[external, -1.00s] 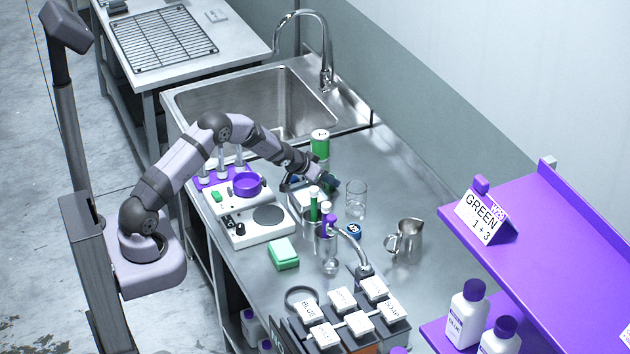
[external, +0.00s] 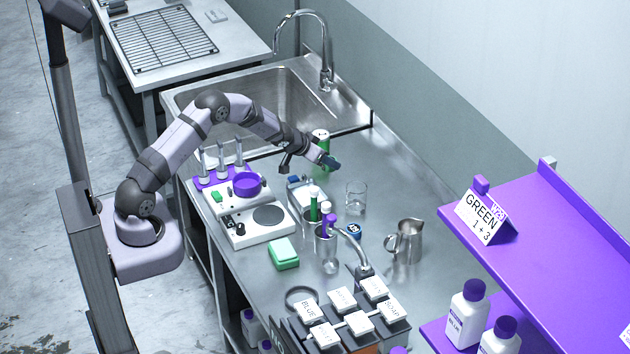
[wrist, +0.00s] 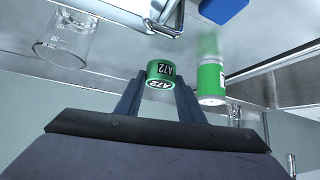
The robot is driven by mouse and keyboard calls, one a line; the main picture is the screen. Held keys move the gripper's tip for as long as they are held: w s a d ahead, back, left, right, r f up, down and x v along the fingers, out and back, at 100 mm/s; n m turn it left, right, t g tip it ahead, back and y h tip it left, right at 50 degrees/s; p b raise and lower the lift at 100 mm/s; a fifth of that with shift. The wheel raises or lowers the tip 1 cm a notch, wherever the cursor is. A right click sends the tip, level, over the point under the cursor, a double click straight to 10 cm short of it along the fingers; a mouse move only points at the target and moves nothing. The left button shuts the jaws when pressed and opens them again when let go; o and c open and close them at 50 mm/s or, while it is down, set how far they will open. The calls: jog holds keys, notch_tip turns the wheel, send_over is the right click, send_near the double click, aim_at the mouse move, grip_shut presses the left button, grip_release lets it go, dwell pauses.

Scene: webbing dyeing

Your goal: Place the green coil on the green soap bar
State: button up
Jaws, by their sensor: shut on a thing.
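The green coil (wrist: 160,72), a small ring with A72 labels, sits between the fingertips of my gripper (wrist: 158,92) in the wrist view. My gripper is shut on it.
A green cylinder (external: 320,140) stands close behind my gripper. A glass beaker (external: 356,198), a metal cup (external: 324,247) of green and purple tools, a steel pitcher (external: 408,240) and a white scale (external: 255,228) stand around.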

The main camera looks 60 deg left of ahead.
jog(key=shift+r+p, duration=1.1)
jog(key=shift+r, duration=0.55)
